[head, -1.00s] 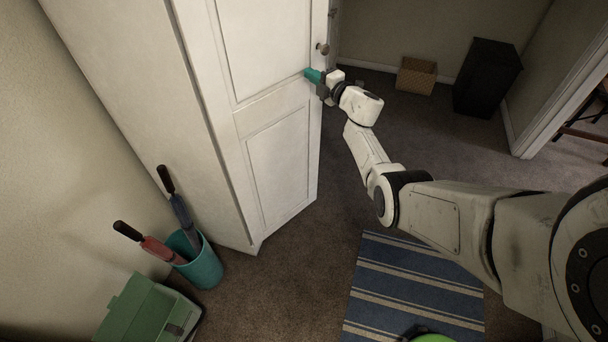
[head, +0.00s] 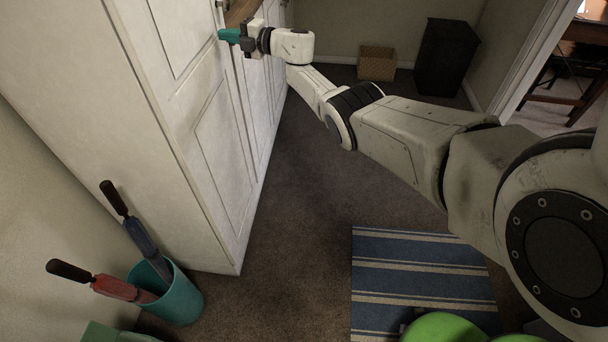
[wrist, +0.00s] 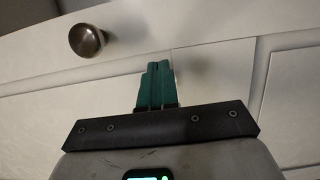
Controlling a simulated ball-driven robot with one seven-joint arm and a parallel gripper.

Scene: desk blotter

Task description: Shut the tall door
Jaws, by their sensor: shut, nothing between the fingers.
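The tall door (head: 210,135) is a white panelled door on the front of a tall white cabinet (head: 120,150). In the head view it lies close to flush with the cabinet front; I cannot tell whether a small gap remains. My gripper (head: 229,35) has teal fingers, shut and empty, at the door's far edge. In the wrist view the shut fingers (wrist: 156,84) point at the white front, close to a seam; contact is unclear. A round metal knob (wrist: 87,40) sits left of the fingers there.
A blue striped rug (head: 420,270) lies on the carpet to the right. A woven basket (head: 377,64) and a black bin (head: 446,57) stand by the far wall. Carpet before the cabinet is clear.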

